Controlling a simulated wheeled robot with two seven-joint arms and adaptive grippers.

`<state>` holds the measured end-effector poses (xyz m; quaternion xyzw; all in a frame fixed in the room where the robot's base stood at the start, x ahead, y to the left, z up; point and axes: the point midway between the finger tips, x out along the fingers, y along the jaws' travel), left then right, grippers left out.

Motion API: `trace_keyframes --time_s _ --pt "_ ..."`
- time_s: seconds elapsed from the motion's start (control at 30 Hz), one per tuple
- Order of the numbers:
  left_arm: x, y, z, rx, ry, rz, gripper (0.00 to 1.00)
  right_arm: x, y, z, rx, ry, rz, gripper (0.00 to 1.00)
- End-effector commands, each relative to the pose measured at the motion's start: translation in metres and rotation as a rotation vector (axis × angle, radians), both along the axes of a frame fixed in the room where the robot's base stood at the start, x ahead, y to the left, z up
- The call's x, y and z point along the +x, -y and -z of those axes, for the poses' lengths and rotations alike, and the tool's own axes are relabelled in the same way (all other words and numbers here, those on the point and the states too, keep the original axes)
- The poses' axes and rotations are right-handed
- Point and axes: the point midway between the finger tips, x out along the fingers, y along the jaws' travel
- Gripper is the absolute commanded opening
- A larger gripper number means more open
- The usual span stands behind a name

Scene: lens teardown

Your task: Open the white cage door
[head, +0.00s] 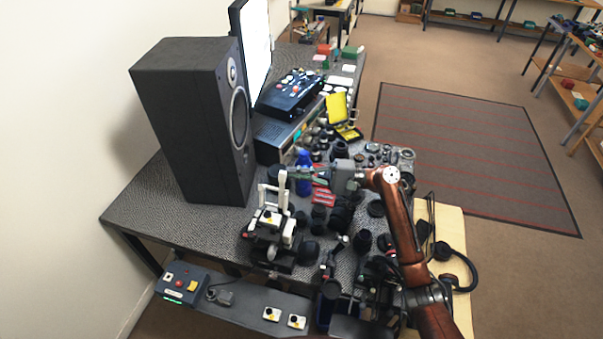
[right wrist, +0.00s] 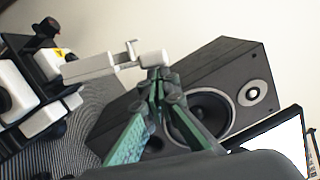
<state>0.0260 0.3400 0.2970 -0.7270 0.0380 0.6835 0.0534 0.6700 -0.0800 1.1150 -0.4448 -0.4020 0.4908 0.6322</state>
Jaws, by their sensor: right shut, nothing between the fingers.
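A white-and-black device (head: 268,222) stands on the dark table in front of the speaker, with white uprights rising from it. I take its white bar to be the cage door (right wrist: 105,65); in the right wrist view it reaches right from the white blocks and ends just beyond my fingertips. My right gripper (head: 302,171) comes in from the right, beside the top of the device. In the right wrist view its green fingers (right wrist: 158,88) meet at the tips and hold nothing. I cannot tell whether the tips touch the bar's end. My left gripper is not seen.
A large black speaker (head: 187,120) stands behind the device, with a monitor (head: 254,50) beyond it. Several dark lens parts crowd the table to the right. A blue bottle (head: 304,158) stands close by my right gripper. The table's left end (head: 145,208) is clear.

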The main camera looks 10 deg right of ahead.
Motion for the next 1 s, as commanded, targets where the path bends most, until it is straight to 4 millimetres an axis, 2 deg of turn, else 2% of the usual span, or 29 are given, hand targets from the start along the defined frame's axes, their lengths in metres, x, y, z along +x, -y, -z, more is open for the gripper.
trace_keyframes --time_s 0.27,0.47,0.53,0.8,1.0 --pt "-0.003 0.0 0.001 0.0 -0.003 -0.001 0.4 0.001 0.003 0.001 0.0 -0.001 0.003 0.0" --pt "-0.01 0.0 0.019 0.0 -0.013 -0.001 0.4 0.017 0.015 0.013 -0.001 -0.003 0.007 0.0" --pt "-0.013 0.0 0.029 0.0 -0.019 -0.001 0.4 0.026 0.023 0.02 0.0 -0.004 0.01 0.0" --pt "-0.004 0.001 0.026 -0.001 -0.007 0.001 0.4 0.012 0.083 0.018 -0.001 -0.002 0.011 0.0" --pt "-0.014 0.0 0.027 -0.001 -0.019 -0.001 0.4 0.005 0.11 0.02 0.0 -0.002 0.009 0.0"
